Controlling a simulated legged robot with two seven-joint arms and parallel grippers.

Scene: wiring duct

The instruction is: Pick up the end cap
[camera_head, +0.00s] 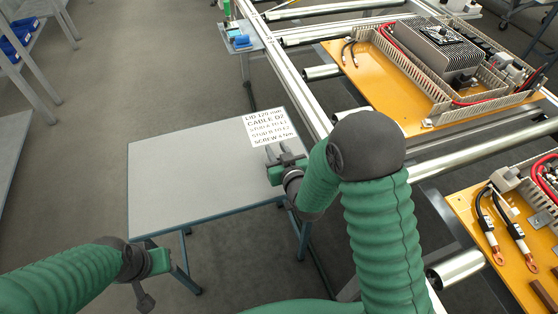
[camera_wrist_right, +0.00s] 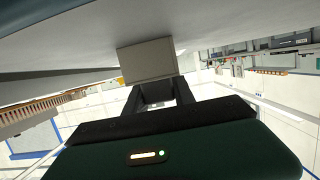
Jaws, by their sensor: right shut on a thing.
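The end cap (camera_wrist_right: 147,62) shows in the right wrist view as a small beige-grey block between the fingertips of my right gripper (camera_wrist_right: 158,92). The gripper is shut on it. The pale table surface is close to the block, and I cannot tell whether they touch. In the head view my right gripper (camera_head: 273,157) is at the right edge of the small grey table, just below the printed label sheet. The cap cannot be made out there. My left gripper (camera_head: 147,283) is off the table's front left corner, away from the cap; its fingers are too unclear to judge.
The grey table (camera_head: 190,170) is otherwise bare, with a white label sheet (camera_head: 268,127) at its back right. A metal rail frame (camera_head: 300,92) runs along its right side. Orange panels (camera_head: 400,118) with ducts and cables lie beyond. A blue item (camera_head: 242,41) sits on a far shelf.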

